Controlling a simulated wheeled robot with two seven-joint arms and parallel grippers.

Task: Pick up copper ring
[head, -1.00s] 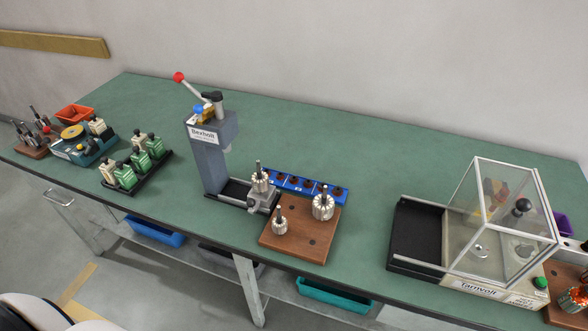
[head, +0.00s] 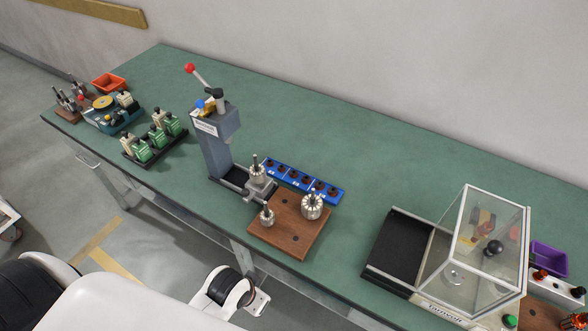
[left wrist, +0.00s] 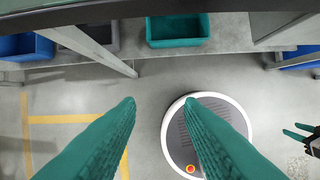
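A blue rack (head: 323,190) holds several small dark, brownish round pieces (head: 304,181) on the bench, behind the brown wooden block. They may be the copper rings; they are too small to be sure. My left gripper (left wrist: 160,105) shows in the left wrist view as two teal fingers spread apart with nothing between them, over the floor in front of the bench. My right gripper (left wrist: 300,134) appears at the right edge of that view, its two small teal fingers apart. Neither gripper's fingers can be made out in the head view, and neither touches the rack.
A grey press (head: 215,150) with a red-knobbed lever stands left of the rack. The wooden block (head: 290,238) bears slotted metal cores on shafts. A clear-covered tester (head: 475,245) stands right. Left are green coil holders (head: 157,143). Bench behind the rack is clear.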

